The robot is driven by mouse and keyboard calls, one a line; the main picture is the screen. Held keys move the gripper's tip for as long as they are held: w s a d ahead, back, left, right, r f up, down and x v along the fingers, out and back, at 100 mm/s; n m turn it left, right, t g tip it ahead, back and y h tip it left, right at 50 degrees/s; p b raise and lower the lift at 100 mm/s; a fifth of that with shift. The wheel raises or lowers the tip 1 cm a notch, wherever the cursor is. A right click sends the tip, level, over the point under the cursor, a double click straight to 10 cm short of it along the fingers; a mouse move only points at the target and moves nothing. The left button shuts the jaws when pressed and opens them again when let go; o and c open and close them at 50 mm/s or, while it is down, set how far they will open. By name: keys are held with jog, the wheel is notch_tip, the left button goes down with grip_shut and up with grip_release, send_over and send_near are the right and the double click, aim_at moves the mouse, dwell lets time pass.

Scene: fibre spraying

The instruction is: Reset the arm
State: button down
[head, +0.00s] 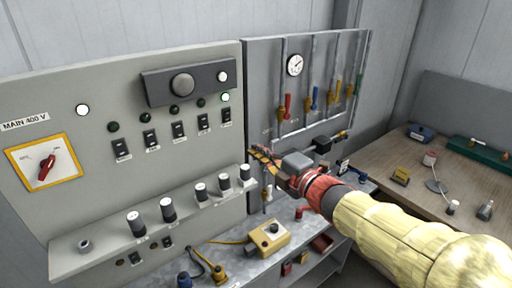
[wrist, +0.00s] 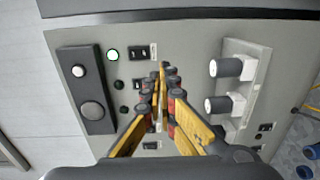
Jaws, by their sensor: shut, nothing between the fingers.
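My gripper (head: 262,156) is at the end of my arm, in front of the right edge of the grey control panel (head: 60,100) in the head view. Its yellow and dark fingers (wrist: 163,85) are shut with nothing between them in the wrist view. The fingers point toward the panel face, between a row of black switches and the black knobs (wrist: 229,68). Whether the fingertips touch the panel is unclear. A red rotary main switch (head: 47,167) on a yellow plate sits at the panel's left.
A pipe board with a gauge (head: 295,65) and coloured valve handles stands right of the panel. A yellow box with a button (head: 269,236) rests on the metal bench below. A wooden table (head: 389,165) with small items is at the right.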

jog(key=s+d+f+m+g+h, duration=0.35)
jog(key=d+f+m+h, duration=0.65)
jog(key=d+f+m, duration=0.5)
jog(key=s+m+g+b, duration=0.2)
jog(key=s+m+g, duration=0.3)
jog(key=s, duration=2.2)
jog(key=m, duration=0.4)
jog(key=shift+d+f+m+b, duration=0.2)
jog(key=shift+f+m+b, duration=0.1)
jog(key=shift+f+m, duration=0.1)
jog(key=shift+a, duration=0.1)
